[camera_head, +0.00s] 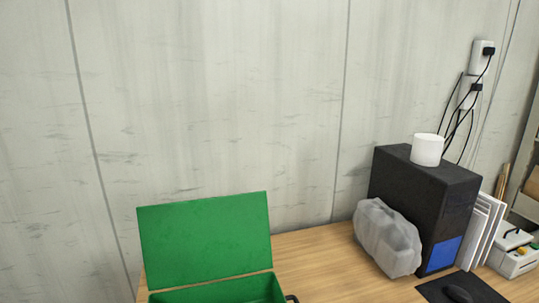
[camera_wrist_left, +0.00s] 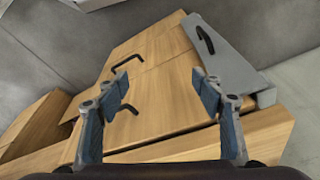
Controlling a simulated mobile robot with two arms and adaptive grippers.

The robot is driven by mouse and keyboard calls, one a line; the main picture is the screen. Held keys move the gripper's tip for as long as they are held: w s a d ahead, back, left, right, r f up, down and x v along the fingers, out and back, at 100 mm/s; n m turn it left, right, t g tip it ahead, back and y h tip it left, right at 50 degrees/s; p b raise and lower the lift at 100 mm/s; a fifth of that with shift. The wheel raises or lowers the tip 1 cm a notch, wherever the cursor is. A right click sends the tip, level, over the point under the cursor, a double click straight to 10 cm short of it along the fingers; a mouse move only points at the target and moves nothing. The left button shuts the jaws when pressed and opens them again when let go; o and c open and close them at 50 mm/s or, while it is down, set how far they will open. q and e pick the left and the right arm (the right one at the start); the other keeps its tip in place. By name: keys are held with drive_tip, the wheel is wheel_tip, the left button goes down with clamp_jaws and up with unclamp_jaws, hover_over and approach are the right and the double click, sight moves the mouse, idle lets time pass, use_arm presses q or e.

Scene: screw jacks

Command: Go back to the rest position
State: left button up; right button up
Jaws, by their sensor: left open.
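My left gripper (camera_wrist_left: 163,95) shows in the left wrist view. Its two fingers are spread wide apart with nothing between them. Behind it is a wooden cabinet (camera_wrist_left: 152,75) with dark bar handles, seen tilted. The left gripper does not appear in the head view. My right gripper is in neither view. No screw jack can be made out in either view.
In the head view a green box (camera_head: 205,240) with its lid up stands on a wooden table (camera_head: 322,262). To the right are a grey wrapped lump (camera_head: 387,238), a black computer case (camera_head: 425,195) and a white cup-like object (camera_head: 427,149) on top. A concrete wall is behind.

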use_arm(q)
drive_tip(key=s+a+f+g+b, duration=0.15)
drive_tip(key=s+f, duration=0.25)
drive_tip(key=f, duration=0.8)
drive_tip(key=s+d+f+t+b, duration=0.1)
drive_tip(key=s+f+b, duration=0.25)
drive_tip(key=f, duration=0.85)
drive_tip(key=s+a+f+g+b, duration=0.1)
drive_tip(key=s+a+f, duration=0.2)
drive_tip(key=s+f, duration=0.8)
drive_tip(key=shift+s+f+b, duration=0.35)
drive_tip(key=shift+s+f, duration=0.05)
drive_tip(key=shift+s, duration=0.6)
drive_tip(key=shift+c, duration=0.3)
